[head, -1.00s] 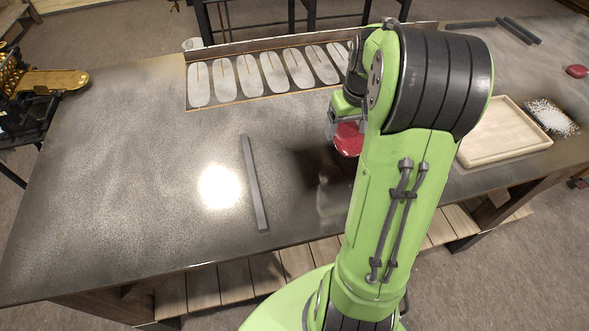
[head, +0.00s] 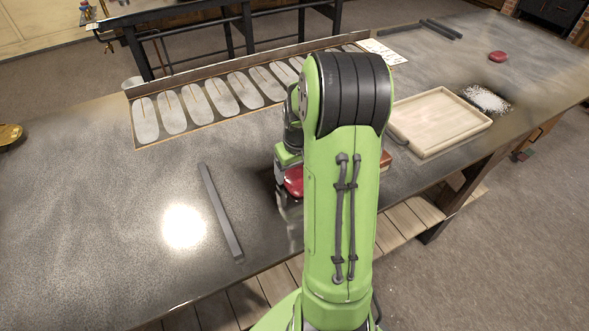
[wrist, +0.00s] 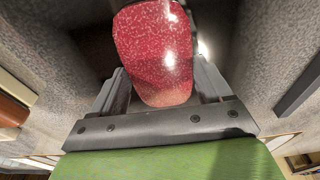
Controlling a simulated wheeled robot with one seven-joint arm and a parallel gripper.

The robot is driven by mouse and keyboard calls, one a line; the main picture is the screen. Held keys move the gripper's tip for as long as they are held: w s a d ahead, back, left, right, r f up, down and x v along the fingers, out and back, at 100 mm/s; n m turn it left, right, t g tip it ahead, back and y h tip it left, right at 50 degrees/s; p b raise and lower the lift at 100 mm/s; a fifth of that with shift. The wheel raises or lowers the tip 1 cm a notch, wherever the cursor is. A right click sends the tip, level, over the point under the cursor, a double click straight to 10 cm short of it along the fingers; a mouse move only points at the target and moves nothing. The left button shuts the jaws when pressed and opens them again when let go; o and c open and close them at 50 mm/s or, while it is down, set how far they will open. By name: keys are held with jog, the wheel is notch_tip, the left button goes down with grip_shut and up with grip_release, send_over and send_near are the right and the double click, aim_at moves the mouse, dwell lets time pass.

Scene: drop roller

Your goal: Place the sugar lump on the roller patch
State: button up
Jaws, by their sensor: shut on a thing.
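My gripper (head: 281,174) is shut on a glossy red lump with pale speckles, which I take to be the sugar lump (head: 293,182). In the head view my arm hides part of both. In the wrist view the lump (wrist: 160,50) sits between the two grey fingers (wrist: 162,85), and its far end runs out of the top of the picture. Dark worktop lies behind it. I cannot tell whether the lump touches the table. I cannot make out the roller patch with certainty; a darker area (wrist: 95,45) shows beside the lump in the wrist view.
A long grey bar (head: 221,212) lies left of my gripper. A row of pale ovals (head: 217,93) lines the back edge. A pale wooden tray (head: 439,151), a white-sprinkled dark patch (head: 487,98) and another red lump (head: 498,56) are at right.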

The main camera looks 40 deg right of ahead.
aim_at(298, 179)
jog(key=o, duration=1.1)
jog(key=shift+f, duration=0.1)
notch_tip(298, 179, up, 12)
jog(key=s+p, duration=0.2)
jog(key=p, duration=0.1)
jog(key=s+a+r+n+t, duration=0.1)
jog(key=a+r, duration=0.2)
jog(key=a, duration=0.3)
jog(key=s+a+r+n, duration=0.1)
jog(key=s+a+r, duration=0.15)
jog(key=a, duration=0.45)
jog(key=s+a+r+n+t, duration=0.1)
jog(key=s+a+t, duration=0.1)
jog(key=s+a, duration=0.7)
jog(key=shift+s+a+r+t, duration=0.15)
jog(key=shift+s+a+t, duration=0.25)
